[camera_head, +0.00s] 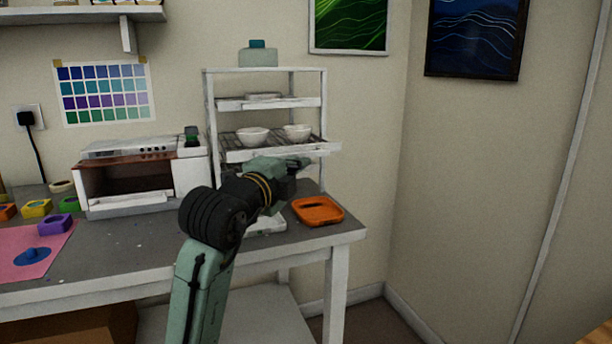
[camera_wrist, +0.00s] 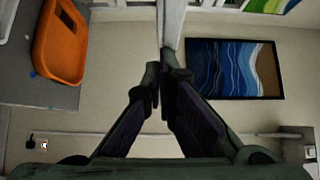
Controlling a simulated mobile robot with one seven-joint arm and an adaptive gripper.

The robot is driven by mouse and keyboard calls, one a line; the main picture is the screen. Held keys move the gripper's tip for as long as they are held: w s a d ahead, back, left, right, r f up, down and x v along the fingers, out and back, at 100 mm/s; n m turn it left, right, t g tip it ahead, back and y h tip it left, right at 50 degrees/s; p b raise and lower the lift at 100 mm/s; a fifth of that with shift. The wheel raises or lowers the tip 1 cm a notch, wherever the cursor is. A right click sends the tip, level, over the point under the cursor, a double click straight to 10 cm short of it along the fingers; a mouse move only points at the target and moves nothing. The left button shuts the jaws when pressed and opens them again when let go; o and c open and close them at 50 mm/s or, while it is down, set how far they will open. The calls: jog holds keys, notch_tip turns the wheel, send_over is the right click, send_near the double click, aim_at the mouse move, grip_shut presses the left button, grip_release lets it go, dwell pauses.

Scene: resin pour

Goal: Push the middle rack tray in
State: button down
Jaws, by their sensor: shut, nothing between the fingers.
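The white rack (camera_head: 212,110) stands at the back of the table. Its middle tray (camera_head: 325,149) sticks out toward the front and carries two white bowls, one on the left (camera_head: 253,136) and one on the right (camera_head: 297,131). My gripper (camera_head: 301,163) is in front of the tray, just below its front edge in the picture. In the wrist view my gripper (camera_wrist: 166,76) has its fingers together and empty, with the tips at a white bar (camera_wrist: 173,28). I cannot tell whether they touch it. My gripper and arm hide the lower rack.
An orange tray (camera_head: 318,211) lies on the table (camera_head: 135,236) right of my arm; it shows in the wrist view too (camera_wrist: 60,42). A white oven (camera_head: 190,170) with an open front stands left of the rack. A teal-capped container (camera_head: 258,58) sits on top of the rack.

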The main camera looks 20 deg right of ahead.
jog(key=w, duration=0.4)
jog(key=w+p, duration=0.1)
jog(key=w, duration=0.7)
jog(key=shift+w+a+r, duration=0.1)
jog(key=shift+w+a, duration=0.15)
jog(key=shift+w, duration=0.05)
